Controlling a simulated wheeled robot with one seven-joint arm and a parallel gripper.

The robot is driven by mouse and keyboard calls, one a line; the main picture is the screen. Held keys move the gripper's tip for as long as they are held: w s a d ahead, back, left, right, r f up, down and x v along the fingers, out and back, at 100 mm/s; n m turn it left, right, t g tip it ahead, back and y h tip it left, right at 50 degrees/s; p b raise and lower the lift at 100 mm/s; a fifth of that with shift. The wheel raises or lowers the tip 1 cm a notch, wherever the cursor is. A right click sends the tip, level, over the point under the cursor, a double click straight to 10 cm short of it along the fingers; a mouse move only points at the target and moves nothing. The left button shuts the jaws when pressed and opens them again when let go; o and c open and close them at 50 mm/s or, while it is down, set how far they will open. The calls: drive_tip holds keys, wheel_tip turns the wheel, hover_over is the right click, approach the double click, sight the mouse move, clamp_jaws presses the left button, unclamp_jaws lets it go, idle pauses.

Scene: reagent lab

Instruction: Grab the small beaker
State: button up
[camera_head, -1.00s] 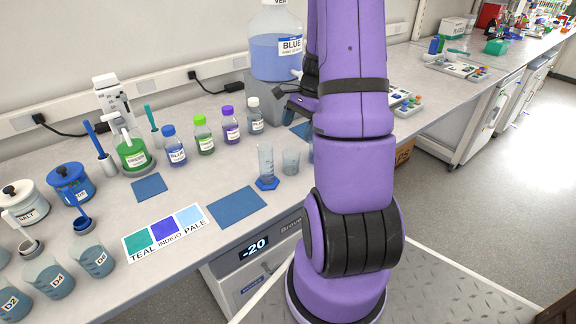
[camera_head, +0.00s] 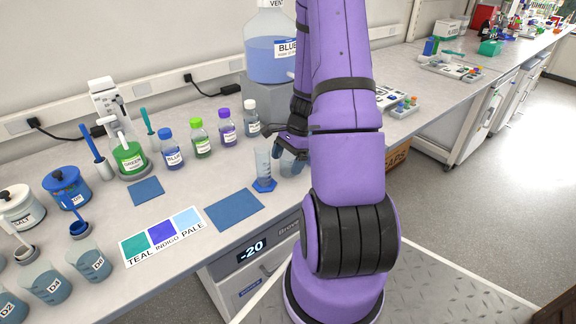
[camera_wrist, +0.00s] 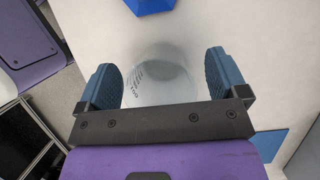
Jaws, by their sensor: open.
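The small clear beaker (camera_head: 287,169) stands on the bench just right of the measuring cylinder (camera_head: 263,170), partly hidden by my gripper. In the wrist view the beaker (camera_wrist: 160,82), with printed graduation marks, sits between my two blue-padded fingers. My gripper (camera_head: 291,147) is open and low over the beaker in the head view; it also shows in the wrist view (camera_wrist: 163,78). A gap shows beside the left finger and near the right one. The cylinder's blue hexagonal base (camera_wrist: 150,4) is at the top of the wrist view.
A large blue-liquid bottle (camera_head: 271,55) stands on a grey block behind. Capped bottles (camera_head: 200,138) line the back. A blue mat (camera_head: 234,209) and a colour card (camera_head: 163,236) lie in front. Labelled beakers (camera_head: 52,287) stand at left. The bench edge is close to the small beaker.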

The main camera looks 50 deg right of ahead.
drive_tip(key=shift+a+f, duration=0.15)
drive_tip(key=shift+f, duration=0.3)
drive_tip(key=c, duration=1)
drive_tip(key=shift+r, duration=0.2)
